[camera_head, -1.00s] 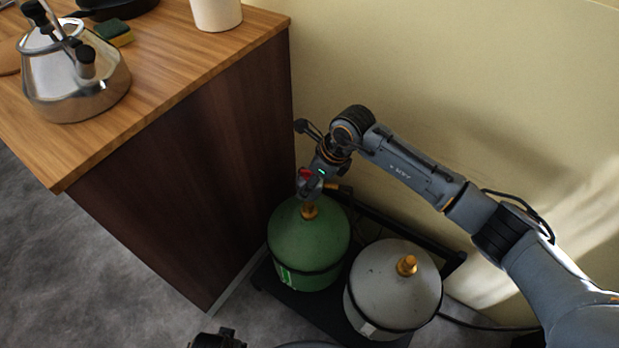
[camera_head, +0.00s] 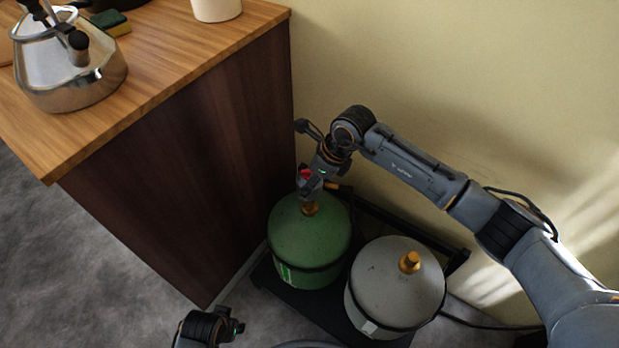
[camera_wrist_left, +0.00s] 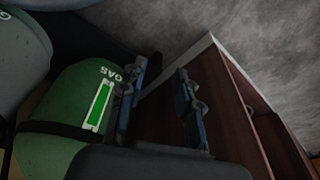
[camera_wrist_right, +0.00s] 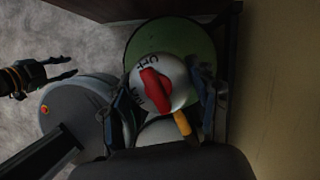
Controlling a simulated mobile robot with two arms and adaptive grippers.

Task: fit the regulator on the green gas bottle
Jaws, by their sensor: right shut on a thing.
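The green gas bottle (camera_head: 296,250) stands upright in a low dark rack, with a brass valve (camera_head: 310,209) on top. My right gripper (camera_head: 311,184) is shut on the regulator and holds it right at the top of this valve. In the right wrist view the regulator (camera_wrist_right: 172,70) is a pale round body with a red knob and a brass outlet, over the green bottle (camera_wrist_right: 201,38). Whether it is seated or just above the valve is hidden. My left gripper (camera_wrist_left: 161,78) is open and empty, with the green bottle's side beside it in the left wrist view.
A grey gas bottle (camera_head: 394,290) with a brass valve stands to the right in the same rack (camera_head: 318,316). A wooden counter (camera_head: 185,55) with a kettle (camera_head: 70,75) rises close on the left. A wall (camera_head: 450,90) is behind. Grey floor is free at lower left.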

